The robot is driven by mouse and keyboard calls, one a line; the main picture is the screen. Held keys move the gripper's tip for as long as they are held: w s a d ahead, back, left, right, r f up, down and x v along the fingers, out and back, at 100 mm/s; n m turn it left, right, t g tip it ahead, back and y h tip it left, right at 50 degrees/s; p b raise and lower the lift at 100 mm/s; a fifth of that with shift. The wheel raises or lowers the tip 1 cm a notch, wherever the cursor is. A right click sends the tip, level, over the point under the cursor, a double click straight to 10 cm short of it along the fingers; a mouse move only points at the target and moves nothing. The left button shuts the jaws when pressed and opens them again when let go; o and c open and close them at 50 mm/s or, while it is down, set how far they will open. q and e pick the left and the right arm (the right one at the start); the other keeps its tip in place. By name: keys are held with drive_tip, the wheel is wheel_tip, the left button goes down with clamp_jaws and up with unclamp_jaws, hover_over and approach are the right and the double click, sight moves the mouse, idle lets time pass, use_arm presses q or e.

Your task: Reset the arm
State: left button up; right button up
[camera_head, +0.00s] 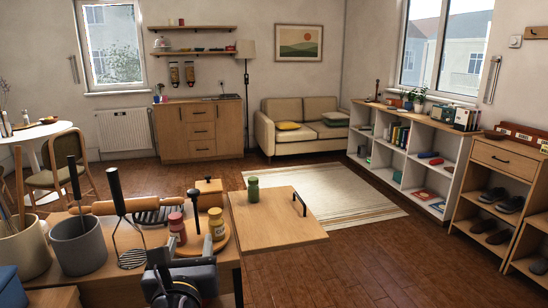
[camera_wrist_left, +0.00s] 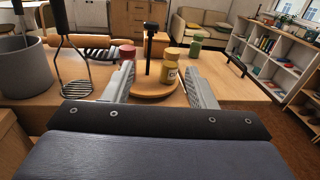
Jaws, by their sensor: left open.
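My left gripper (camera_head: 180,268) is low in the middle of the head view, at the near edge of the wooden counter. In the left wrist view its two grey fingers (camera_wrist_left: 160,78) are spread apart with nothing held between them. Beyond them is a round wooden tray (camera_wrist_left: 155,91) with a black upright handle (camera_wrist_left: 149,52). A red-lidded jar (camera_head: 177,229) and a yellow jar (camera_head: 216,224) stand at the tray. My right gripper is in neither view.
Left of the gripper are a grey utensil pot (camera_head: 78,247), a masher (camera_head: 130,256) and a rolling pin (camera_head: 140,205). A green jar (camera_head: 253,190) stands on a wooden panel (camera_head: 280,218) with a black handle. Open floor lies to the right.

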use_arm(q)
drive_tip(key=s+a+f+n+g+y+p, duration=0.1)
drive_tip(key=s+a+f+n+g+p, duration=0.3)
drive_tip(key=s+a+n, duration=0.4)
drive_tip(key=s+a+f+n+g+y+p, duration=0.15)
drive_tip(key=s+a+f+n+g, duration=0.35)
drive_tip(key=n, duration=0.6)
drive_tip(key=s+d+r+n+g+h+p, duration=0.3)
drive_tip(key=s+d+n+h+p, duration=0.3)
drive_tip(key=n, duration=1)
drive_tip(key=s+d+h, duration=0.1)
drive_tip(key=s+h, duration=0.1)
drive_tip(key=shift+s+d+r+n+h, duration=0.15)
drive_tip(key=shift+d+r+n+h, duration=0.15)
drive_tip(key=shift+r+n+h, duration=0.1)
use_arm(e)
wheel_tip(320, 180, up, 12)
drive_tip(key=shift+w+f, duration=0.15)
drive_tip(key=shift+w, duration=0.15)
